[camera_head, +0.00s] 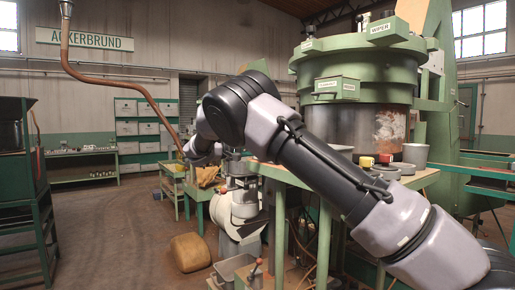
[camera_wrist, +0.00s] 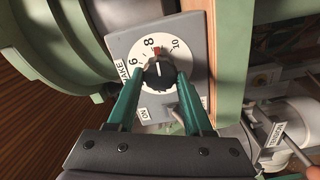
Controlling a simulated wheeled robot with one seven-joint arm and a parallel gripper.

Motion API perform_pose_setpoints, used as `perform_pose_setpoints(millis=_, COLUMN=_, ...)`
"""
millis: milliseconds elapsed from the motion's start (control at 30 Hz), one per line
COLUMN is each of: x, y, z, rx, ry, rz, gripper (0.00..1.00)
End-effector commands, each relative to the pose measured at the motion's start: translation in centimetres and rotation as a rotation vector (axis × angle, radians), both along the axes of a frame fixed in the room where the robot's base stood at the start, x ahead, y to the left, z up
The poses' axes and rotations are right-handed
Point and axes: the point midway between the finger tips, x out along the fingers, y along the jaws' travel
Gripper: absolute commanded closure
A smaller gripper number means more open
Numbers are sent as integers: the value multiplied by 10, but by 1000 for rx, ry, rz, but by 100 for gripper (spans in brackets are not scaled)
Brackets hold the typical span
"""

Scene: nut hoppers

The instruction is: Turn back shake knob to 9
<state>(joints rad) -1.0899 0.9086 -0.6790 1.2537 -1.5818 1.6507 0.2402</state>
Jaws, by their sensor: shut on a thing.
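In the wrist view, the black shake knob (camera_wrist: 158,75) sits at the middle of a round white dial (camera_wrist: 128,76) on a grey panel. The figures 8 and 10 show at the dial's top, and another figure, a 6 or 9, at its left. A red mark (camera_wrist: 157,51) lies between the 8 and the 10. A white line on the knob points roughly up, near that mark. My gripper (camera_wrist: 160,76) is shut on the knob, one green finger on each side. In the head view my arm hides the knob, and I cannot make out the gripper.
A lever (camera_wrist: 296,150) stands at the right of the wrist view. In the head view, a green hopper machine (camera_head: 347,62) and a bench with cups (camera_head: 366,161) stand beside my arm.

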Motion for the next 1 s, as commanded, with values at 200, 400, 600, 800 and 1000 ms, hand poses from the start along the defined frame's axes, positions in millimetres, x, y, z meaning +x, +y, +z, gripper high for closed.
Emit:
perform_pose_setpoints(millis=200, x=0, y=1, z=0, rx=76, ry=-112, rz=1, gripper=100)
perform_pose_setpoints(millis=400, x=0, y=1, z=0, rx=119, ry=-175, rz=1, gripper=100)
perform_pose_setpoints(millis=600, x=-1, y=1, z=0, rx=137, ry=-202, rz=1, gripper=100)
perform_pose_setpoints(millis=800, x=0, y=1, z=0, rx=140, ry=-207, rz=1, gripper=100)
perform_pose_setpoints(millis=1000, x=-1, y=1, z=0, rx=140, ry=-206, rz=1, gripper=100)
